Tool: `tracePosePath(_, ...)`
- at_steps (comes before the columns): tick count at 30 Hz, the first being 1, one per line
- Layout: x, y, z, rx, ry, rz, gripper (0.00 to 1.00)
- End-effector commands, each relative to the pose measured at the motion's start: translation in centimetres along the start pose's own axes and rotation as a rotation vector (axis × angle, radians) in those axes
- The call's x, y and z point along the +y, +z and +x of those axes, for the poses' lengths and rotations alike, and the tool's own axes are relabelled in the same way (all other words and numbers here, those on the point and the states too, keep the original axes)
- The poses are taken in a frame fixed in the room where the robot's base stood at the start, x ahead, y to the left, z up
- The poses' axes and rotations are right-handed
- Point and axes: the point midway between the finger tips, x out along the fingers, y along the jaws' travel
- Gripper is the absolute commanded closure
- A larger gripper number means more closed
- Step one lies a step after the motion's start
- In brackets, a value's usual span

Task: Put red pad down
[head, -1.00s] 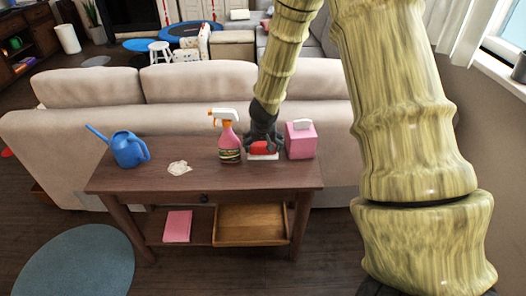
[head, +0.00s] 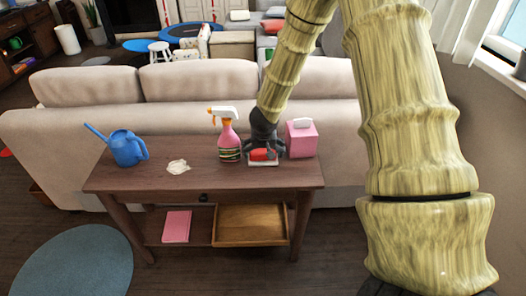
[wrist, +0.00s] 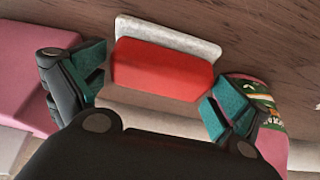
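The red pad (head: 264,155) has a white layer along one side and lies on the brown wooden table (head: 140,177), between the pink spray bottle and the pink box. In the wrist view the red pad (wrist: 162,70) shows between the two fingers, its white strip facing away. My gripper (head: 262,146) is right over and behind the pad in the head view. In the wrist view my gripper (wrist: 155,92) has its fingers spread, one at each end of the pad, with small gaps visible. The pad's underside is hidden.
The pink spray bottle (head: 229,141) stands close left of my gripper, and the pink box (head: 301,139) close right. A crumpled pale cloth (head: 178,167) and a blue watering can (head: 126,148) are farther left. The sofa (head: 90,110) stands behind the table.

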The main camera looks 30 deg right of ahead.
Motion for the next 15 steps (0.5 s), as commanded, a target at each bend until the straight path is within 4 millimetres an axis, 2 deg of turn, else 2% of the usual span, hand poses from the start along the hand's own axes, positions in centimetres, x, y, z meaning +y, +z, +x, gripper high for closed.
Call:
tracePosePath(10,0.0,-0.2,-0.4,0.000,0.000,0.002,0.00)
tracePosePath(15,-0.1,-0.3,-2.5,0.002,-0.001,-0.002,0.00)
